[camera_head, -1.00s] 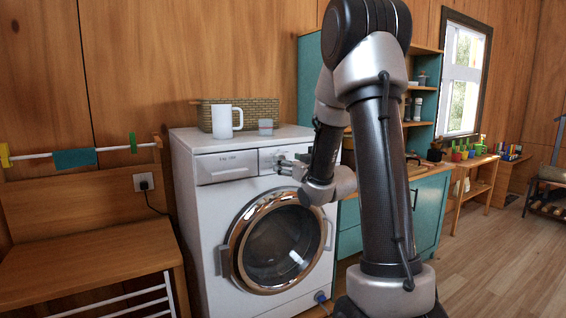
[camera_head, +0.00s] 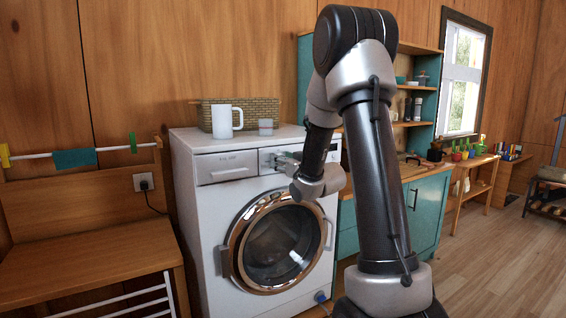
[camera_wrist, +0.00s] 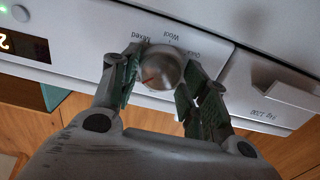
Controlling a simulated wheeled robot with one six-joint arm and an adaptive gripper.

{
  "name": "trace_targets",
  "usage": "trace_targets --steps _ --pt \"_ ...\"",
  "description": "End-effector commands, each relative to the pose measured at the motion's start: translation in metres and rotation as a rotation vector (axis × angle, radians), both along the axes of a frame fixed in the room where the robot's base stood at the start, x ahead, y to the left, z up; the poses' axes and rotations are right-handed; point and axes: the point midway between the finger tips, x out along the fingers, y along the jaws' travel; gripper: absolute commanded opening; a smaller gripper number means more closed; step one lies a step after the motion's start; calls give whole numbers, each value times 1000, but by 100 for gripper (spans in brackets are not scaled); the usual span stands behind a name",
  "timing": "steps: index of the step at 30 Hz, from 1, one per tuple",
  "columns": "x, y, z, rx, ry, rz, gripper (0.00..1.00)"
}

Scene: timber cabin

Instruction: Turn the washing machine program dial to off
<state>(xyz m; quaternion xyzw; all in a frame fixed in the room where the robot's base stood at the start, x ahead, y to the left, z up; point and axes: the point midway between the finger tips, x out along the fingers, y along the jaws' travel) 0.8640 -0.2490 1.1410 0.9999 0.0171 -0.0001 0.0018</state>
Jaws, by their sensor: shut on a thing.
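The white washing machine (camera_head: 205,228) stands against the timber wall with its round door shut. Its program dial (camera_wrist: 161,70) is a silver round knob with a reddish pointer line, set in the control panel. The labels "Mixed", "Wool" and one more, partly covered, show upside down beside it in the wrist view. My gripper (camera_wrist: 160,85) has its two fingers on either side of the dial and is shut on it. In the head view my gripper (camera_head: 276,160) reaches the panel from the right, and the dial is hard to make out there.
A lit display (camera_wrist: 20,42) and the detergent drawer (camera_wrist: 262,95) flank the dial. A wooden bench (camera_head: 85,250) stands left; a teal cabinet (camera_head: 430,212) stands right.

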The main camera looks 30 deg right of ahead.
Motion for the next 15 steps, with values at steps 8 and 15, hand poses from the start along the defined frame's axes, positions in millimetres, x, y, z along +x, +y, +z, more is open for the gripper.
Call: trace_targets --steps 8,15 --pt "0 0 0 -84 -3 0 21" --pt "0 1 0 -261 -9 0 21"
